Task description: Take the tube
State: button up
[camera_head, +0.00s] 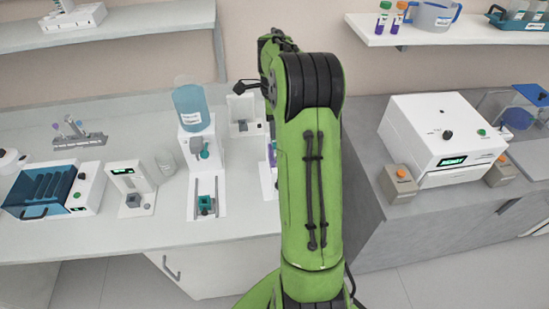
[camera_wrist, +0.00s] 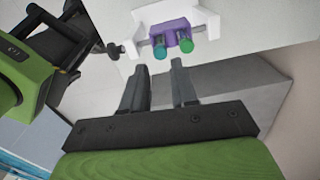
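In the wrist view, a teal-capped tube (camera_wrist: 160,53) and a green-capped tube (camera_wrist: 186,46) sit side by side in a purple holder (camera_wrist: 171,28) on a white track base (camera_wrist: 208,22). My gripper (camera_wrist: 158,68) is open, with nothing between its fingers. Its fingertips point toward the holder and appear just short of the tubes; the exact gap cannot be told. In the head view my arm covers my gripper and most of this station; only a sliver of purple (camera_head: 272,155) shows at the arm's left edge.
To the left on the bench are a white station with a teal block (camera_head: 205,204), a water dispenser (camera_head: 192,106), a small display unit (camera_head: 130,188) and a blue rack machine (camera_head: 48,188). A white machine (camera_head: 440,135) stands on the right grey counter. Shelves hang above.

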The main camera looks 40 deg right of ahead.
notch_tip(320, 180, down, 9)
jog(key=shift+s+r+p, duration=0.1)
jog(key=shift+r+p, duration=0.05)
jog(key=shift+p, duration=0.15)
jog(key=shift+d+f, duration=0.15)
jog(key=shift+f, duration=0.25)
jog(key=c, duration=0.5)
